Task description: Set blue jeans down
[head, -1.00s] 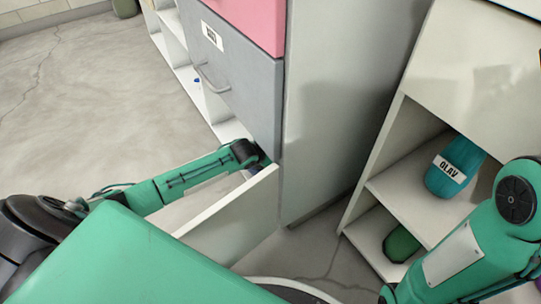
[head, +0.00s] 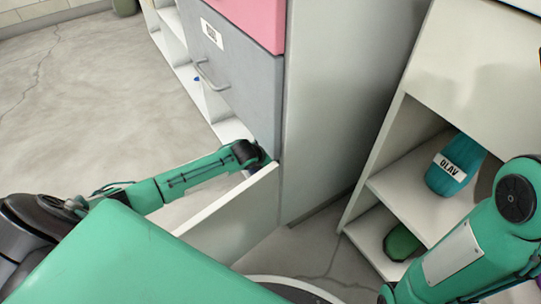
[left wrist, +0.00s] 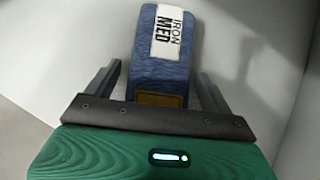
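The blue jeans (left wrist: 160,68), folded into a narrow bundle with a white "IRON MED" label and a brown patch, lie between the fingers of my left gripper (left wrist: 159,70) in the left wrist view. The fingers stand apart on either side, with narrow gaps beside the jeans. The jeans appear to lie against a pale surface. In the head view my left arm reaches into an open lower drawer (head: 238,218); its fingers and the jeans are hidden there. My right arm shows at the right, but its gripper is out of view.
A grey drawer (head: 228,75) with a handle and a pink drawer (head: 256,18) are above the open one. At the right, a white shelf unit (head: 375,188) holds a teal labelled item (head: 455,165) and a green item (head: 401,243). Open floor (head: 90,100) lies to the left.

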